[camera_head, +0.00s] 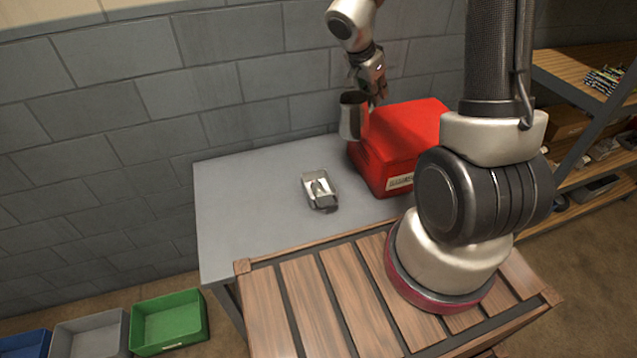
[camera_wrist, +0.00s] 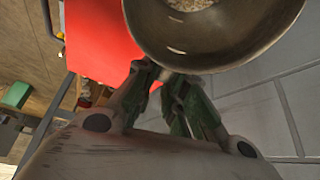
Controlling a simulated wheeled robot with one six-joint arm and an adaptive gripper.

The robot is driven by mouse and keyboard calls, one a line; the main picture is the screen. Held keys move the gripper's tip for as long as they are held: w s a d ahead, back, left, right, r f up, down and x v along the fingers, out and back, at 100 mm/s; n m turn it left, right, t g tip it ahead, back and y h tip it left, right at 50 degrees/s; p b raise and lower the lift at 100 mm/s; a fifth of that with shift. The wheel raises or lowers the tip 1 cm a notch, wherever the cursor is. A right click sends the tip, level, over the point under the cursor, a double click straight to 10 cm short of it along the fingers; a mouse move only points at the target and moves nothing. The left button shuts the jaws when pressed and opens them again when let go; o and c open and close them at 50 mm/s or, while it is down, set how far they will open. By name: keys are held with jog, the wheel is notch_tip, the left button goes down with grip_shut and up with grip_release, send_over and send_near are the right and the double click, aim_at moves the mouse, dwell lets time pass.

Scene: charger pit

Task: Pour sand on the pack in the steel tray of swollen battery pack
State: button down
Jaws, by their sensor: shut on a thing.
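My gripper (camera_head: 374,88) is shut on a metal jug (camera_head: 350,118) and holds it above the table, left of the top of the red box. In the wrist view the round jug (camera_wrist: 270,50) fills the top right, with pale grainy sand (camera_wrist: 190,4) inside it; my gripper (camera_wrist: 168,92) closes on its near side. The jug looks upright or nearly so. The small steel tray (camera_head: 328,206) sits on the grey table, lower left of the jug. A pale, silvery pack (camera_head: 318,187) lies in the tray, and its details are too small to tell.
A red box (camera_head: 395,140) with a label stands on the grey table (camera_head: 235,215), right of the tray. A grey block wall (camera_head: 120,120) is behind. A slatted wooden surface (camera_head: 300,290) is in front. Green (camera_head: 168,320) and grey bins stand on the floor; shelves (camera_head: 585,85) are at right.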

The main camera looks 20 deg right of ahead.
aim_at(368, 94)
jog(key=shift+a+r+h, duration=0.1)
jog(key=shift+a+h, duration=0.2)
jog(key=shift+h, duration=0.2)
jog(key=shift+s+a+r+t+h, duration=0.25)
jog(key=shift+a+r+t+h, duration=0.3)
jog(key=shift+r+h, duration=0.35)
jog(key=shift+s+a+r+h, duration=0.25)
jog(key=shift+a+h, duration=0.25)
jog(key=shift+h, duration=0.3)
jog(key=a+t+h, duration=0.1)
jog(key=a+h, duration=0.1)
jog(key=h, duration=0.1)
jog(key=s+a+t+h, duration=0.1)
jog(key=a+h, duration=0.2)
jog(key=h, duration=0.1)
jog(key=s+a+t+h, duration=0.1)
jog(key=a+h, duration=0.2)
jog(key=h, duration=0.1)
jog(key=shift+s+r+t, duration=0.2)
jog(key=shift+r+t, duration=0.1)
jog(key=shift+t, duration=0.05)
jog(key=shift+s+a+h, duration=0.1)
jog(key=shift+a+h, duration=0.2)
jog(key=shift+h, duration=0.1)
dwell(2.1)
